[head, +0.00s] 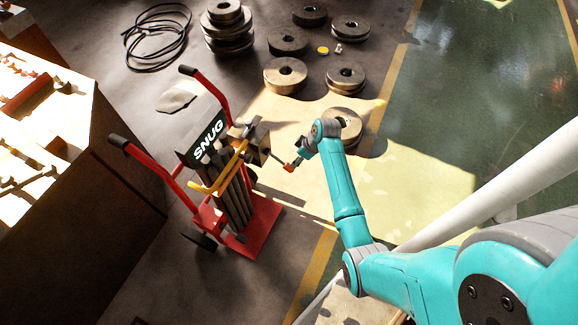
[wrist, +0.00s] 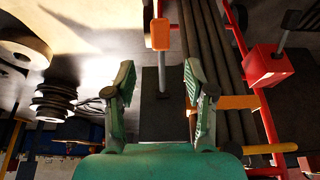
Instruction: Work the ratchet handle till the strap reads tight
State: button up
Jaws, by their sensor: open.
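The ratchet handle is a thin rod with an orange grip (head: 289,167), sticking out from a dark block (head: 258,143) on the hand truck's right side. In the wrist view the orange grip (wrist: 159,35) stands upright, ahead of the gap between my fingers. My gripper (head: 299,154) is beside the grip in the head view; contact cannot be told. A yellow strap (head: 232,165) crosses the dark bars (head: 237,200) on the hand truck. The sign (head: 208,139) reads SNUG.
The red hand truck (head: 266,226) stands left of my arm. A bench (head: 95,115) with tools is at the left. Several round dies (head: 285,75) and a coiled cable (head: 157,38) lie on the floor behind. Green floor at the right is clear.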

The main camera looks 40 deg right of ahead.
aim_at(280, 161)
jog(key=x, duration=1)
grip_shut()
